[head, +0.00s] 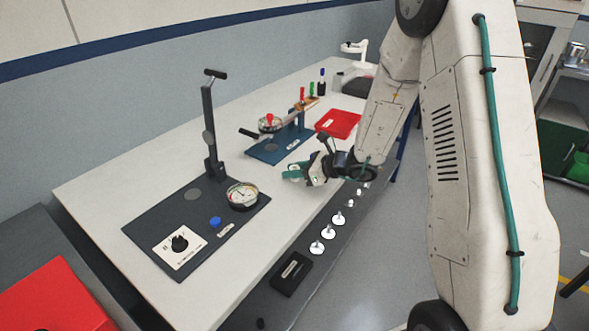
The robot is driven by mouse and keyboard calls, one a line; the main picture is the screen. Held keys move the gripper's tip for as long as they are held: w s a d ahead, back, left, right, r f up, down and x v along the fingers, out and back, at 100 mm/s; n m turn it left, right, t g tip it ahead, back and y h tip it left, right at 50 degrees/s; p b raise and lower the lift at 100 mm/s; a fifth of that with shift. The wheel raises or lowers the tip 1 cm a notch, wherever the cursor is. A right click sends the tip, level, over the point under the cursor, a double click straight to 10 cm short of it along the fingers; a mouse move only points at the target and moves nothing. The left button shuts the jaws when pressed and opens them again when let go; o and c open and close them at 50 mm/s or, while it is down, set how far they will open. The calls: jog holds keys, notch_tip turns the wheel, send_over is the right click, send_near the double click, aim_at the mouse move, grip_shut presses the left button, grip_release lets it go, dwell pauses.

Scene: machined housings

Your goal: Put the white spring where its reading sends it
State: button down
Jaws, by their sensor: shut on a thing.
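My gripper (291,173), with green fingers, is above the front part of the white table, right of the large dial. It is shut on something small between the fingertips. I take this to be the white spring, but its shape and colour are hidden or too small to make out. A dark test stand (145,229) with a column and top handle stands on the table at left. It bears a round dial (242,196), whose reading is too small to tell, a blue button (215,222) and a black knob (180,243) on a white plate.
A blue-based device (277,149), a red tray (339,123) and small bottles stand farther back. A red surface (58,300) is at lower left.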

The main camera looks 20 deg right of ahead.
jog(key=c, duration=1.2)
grip_release()
jog(key=shift+o, duration=0.2)
